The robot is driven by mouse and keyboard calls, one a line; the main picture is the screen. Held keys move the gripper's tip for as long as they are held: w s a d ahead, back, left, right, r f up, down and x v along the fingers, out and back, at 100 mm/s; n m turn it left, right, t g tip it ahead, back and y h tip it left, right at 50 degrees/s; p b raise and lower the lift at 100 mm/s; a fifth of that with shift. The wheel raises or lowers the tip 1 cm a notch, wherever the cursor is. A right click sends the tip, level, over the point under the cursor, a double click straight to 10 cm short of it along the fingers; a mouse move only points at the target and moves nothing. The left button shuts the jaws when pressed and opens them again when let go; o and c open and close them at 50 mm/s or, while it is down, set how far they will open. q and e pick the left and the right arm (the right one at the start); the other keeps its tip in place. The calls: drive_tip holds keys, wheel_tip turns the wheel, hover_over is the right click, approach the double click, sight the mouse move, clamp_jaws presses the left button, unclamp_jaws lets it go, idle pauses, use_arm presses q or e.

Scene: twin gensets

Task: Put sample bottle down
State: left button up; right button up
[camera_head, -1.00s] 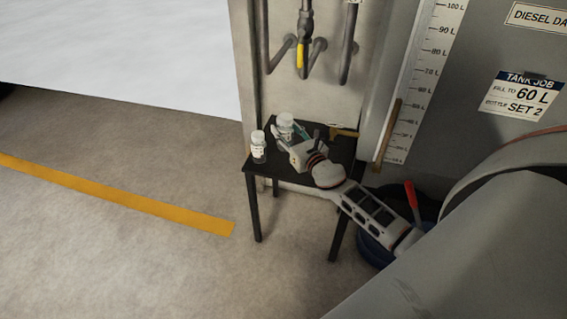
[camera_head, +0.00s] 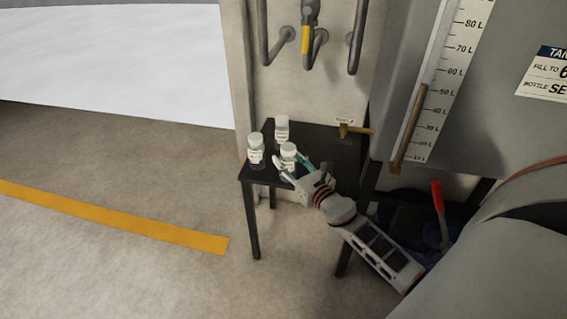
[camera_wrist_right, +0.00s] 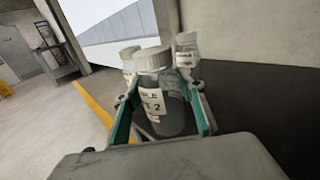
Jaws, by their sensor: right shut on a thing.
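My right gripper (camera_head: 291,167) is shut on a sample bottle (camera_head: 288,151) with a white cap and label, at the front of the small black table (camera_head: 325,143). In the right wrist view this bottle (camera_wrist_right: 160,95) is upright between the teal-edged fingers (camera_wrist_right: 166,115); its label is partly readable, ending in "2". I cannot tell whether its base touches the tabletop. Two similar bottles stand on the table: one at the left edge (camera_head: 256,151), one farther back (camera_head: 282,130). My left gripper is not in view.
A brass tap (camera_head: 352,130) sticks out over the table's right rear. A tank with a level scale (camera_head: 440,85) stands at the right. A red lever (camera_head: 438,197) rises below it. Pipes with a yellow handle (camera_head: 305,40) hang behind. The table's right part is clear.

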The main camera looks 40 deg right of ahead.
drive_tip(key=shift+f, duration=0.1)
drive_tip(key=shift+s+f, duration=0.1)
drive_tip(key=shift+f, duration=0.25)
drive_tip(key=o, duration=0.8)
drive_tip(key=shift+o, duration=1.4)
drive_tip(key=shift+r, duration=0.1)
